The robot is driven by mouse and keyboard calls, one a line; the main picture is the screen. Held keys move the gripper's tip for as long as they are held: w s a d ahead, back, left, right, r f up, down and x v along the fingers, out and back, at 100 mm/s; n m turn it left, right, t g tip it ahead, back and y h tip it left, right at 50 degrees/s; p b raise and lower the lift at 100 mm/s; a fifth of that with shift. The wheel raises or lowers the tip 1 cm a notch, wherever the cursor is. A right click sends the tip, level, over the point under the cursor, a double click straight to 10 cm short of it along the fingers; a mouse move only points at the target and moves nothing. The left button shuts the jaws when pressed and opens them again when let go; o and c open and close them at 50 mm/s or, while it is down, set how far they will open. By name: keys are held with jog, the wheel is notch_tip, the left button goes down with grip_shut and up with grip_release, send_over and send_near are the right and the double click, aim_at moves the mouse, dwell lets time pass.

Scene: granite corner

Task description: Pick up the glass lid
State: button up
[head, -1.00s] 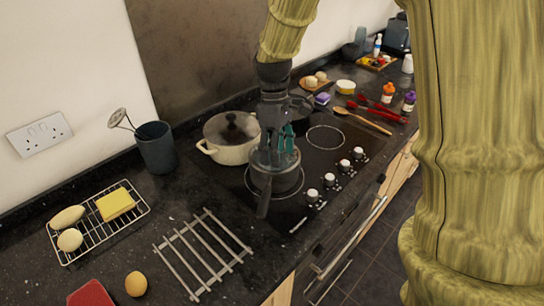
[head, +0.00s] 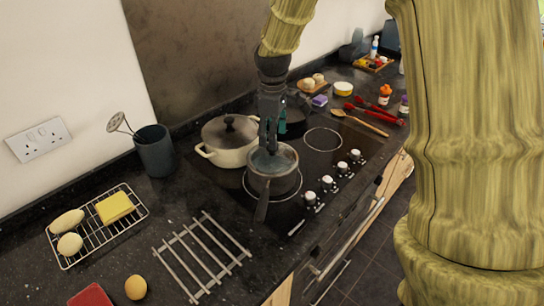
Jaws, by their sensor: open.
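A glass lid with a dark round knob (head: 229,127) sits on the cream pot (head: 228,156) at the back left of the hob. A dark saucepan (head: 259,183) stands in front of it, with a greyish, glassy lid-like top (head: 286,162) and its handle towards the front. My gripper (head: 270,147) points down over the saucepan's top, right of the cream pot, with its jaws open and nothing seen between them. The fingertips are small and dark; I cannot tell whether they touch the saucepan's top or surround a knob.
A pan (head: 293,118) stands behind my gripper. A wooden spoon (head: 362,123) and red utensils (head: 378,113) lie right of the hob. A metal trivet (head: 203,257), a wire rack (head: 126,225) and a utensil pot (head: 155,152) are on the left counter.

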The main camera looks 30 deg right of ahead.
aim_at(272, 153)
jog(key=shift+s+a+f+p, duration=0.15)
jog(key=shift+f+p, duration=0.9)
jog(key=shift+f, duration=1.45)
jog(key=shift+c, duration=0.2)
jog(key=c, duration=1.3)
